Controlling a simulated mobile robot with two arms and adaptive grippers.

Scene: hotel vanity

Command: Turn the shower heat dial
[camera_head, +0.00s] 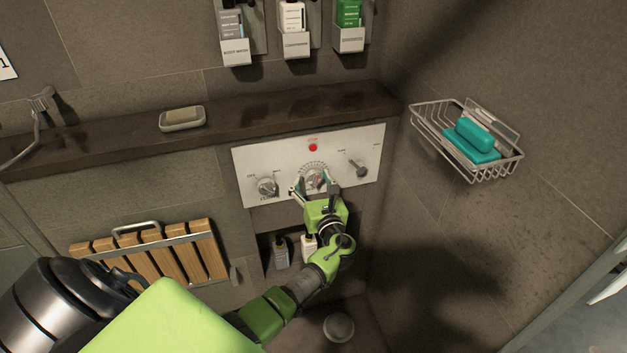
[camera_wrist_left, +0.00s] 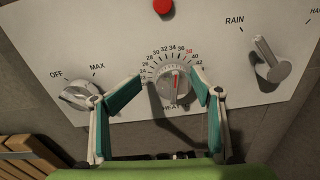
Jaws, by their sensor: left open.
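The heat dial (camera_head: 315,177) is a round metal knob in the middle of a white control panel (camera_head: 362,143) on the tiled wall. My left gripper (camera_head: 314,186) is open in front of the panel. In the left wrist view its fingertips (camera_wrist_left: 168,82) stand on either side of the dial, with gaps visible between them and the knob. My right gripper is not in view.
An OFF–MAX knob (camera_wrist_left: 80,94) is close beside the left finger. A RAIN lever (camera_wrist_left: 270,62) is to the right, and a red button (camera_head: 313,147) is above. A dark ledge (camera_head: 255,117) with a soap dish (camera_head: 182,124) runs above the panel. A wire basket (camera_head: 490,165) hangs on the right wall.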

